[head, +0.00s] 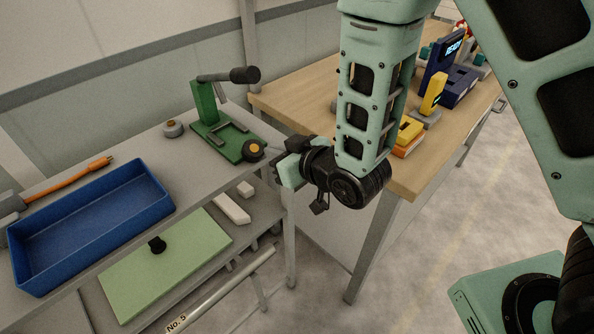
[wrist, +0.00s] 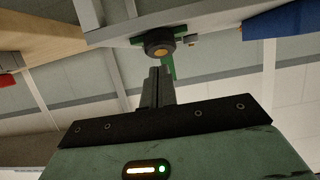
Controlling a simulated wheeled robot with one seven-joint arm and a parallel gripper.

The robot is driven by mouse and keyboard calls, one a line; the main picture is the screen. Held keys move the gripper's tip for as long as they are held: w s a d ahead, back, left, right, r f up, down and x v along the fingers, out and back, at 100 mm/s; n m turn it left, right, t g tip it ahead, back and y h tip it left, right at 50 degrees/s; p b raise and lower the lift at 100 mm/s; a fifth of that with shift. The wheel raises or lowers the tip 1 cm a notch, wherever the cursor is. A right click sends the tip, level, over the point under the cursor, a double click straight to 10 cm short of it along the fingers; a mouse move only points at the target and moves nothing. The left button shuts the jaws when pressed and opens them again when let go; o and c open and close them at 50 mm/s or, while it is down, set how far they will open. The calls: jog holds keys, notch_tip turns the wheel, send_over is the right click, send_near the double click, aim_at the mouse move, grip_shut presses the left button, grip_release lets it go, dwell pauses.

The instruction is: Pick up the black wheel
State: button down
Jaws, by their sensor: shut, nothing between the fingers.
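The black wheel (head: 254,150) has a yellow-orange hub. It is at the near right corner of the green fixture (head: 218,132), close to the grey bench's edge. In the wrist view the wheel (wrist: 159,40) shows just beyond my fingertips, near the picture's top middle. My gripper (head: 282,167) is just right of the wheel in the head view, beside the bench edge. In the wrist view my gripper's fingers (wrist: 157,74) are together, with nothing between them. A gap shows between the fingertips and the wheel. Whether the wheel is mounted on the fixture or loose, I cannot tell.
The green fixture carries a lever with a black handle (head: 244,75) above the bench. A small round grey part (head: 173,128) sits left of it. A blue tray (head: 95,213) and an orange-handled tool (head: 75,177) are further left. A wooden table (head: 290,97) stands behind my arm.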

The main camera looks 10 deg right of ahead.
jog(key=p+v, duration=0.4)
jog(key=p, duration=0.1)
jog(key=shift+s+f, duration=0.1)
jog(key=shift+f, duration=0.3)
